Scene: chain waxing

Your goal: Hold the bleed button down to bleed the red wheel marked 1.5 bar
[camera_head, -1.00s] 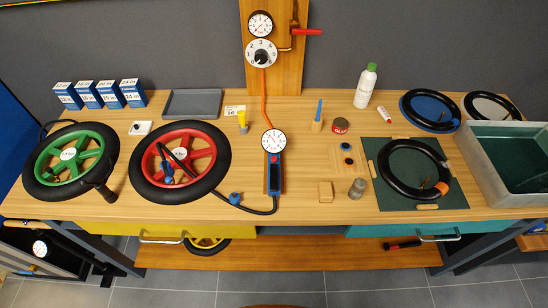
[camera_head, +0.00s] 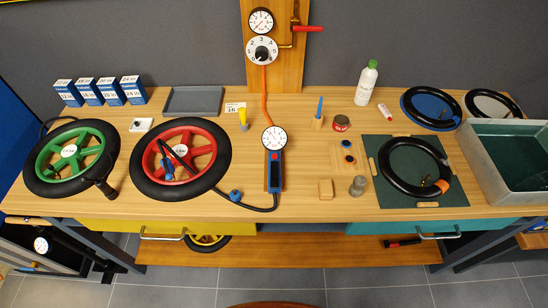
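The red wheel (camera_head: 212,150) with its black tyre lies flat on the bench, left of centre. Its white hub label (camera_head: 181,150) is too small to read. A black hose runs from a blue-ended chuck (camera_head: 168,168) over the wheel to the inflator. The inflator (camera_head: 275,172) is a blue handheld body in a wooden holder, with a round white gauge (camera_head: 273,138) on top. Small red parts show on its body; which one is the bleed button I cannot tell. The gauge reading is too small to read. Neither gripper is in view.
A green wheel (camera_head: 104,150) lies at the left. A regulator dial (camera_head: 262,50) and red lever are on the back board, with an orange hose down to the inflator. A dark green mat (camera_head: 450,195) with a black tyre and a grey bin (camera_head: 470,165) are at the right.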

